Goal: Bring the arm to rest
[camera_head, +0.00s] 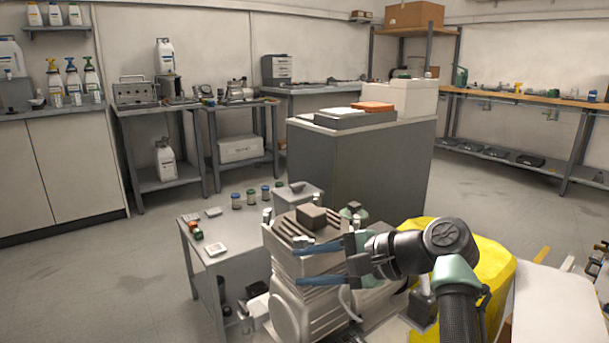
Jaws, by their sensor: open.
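My arm (455,290) rises from the lower right and bends left at a round dark joint. My gripper (296,264) points left, its two blue fingers apart and nothing seen between them. It is in front of, or just over, the light-grey compressor (305,312), whose top has ribs and a dark brown block (311,217). The gripper hides part of the compressor. I cannot tell whether the fingers touch it.
A small grey table (205,262) with several jars stands left of the compressor. A grey cabinet (365,170) stands behind it. A yellow object (490,262) lies right behind my arm. Benches line the walls. The floor (90,285) at left is clear.

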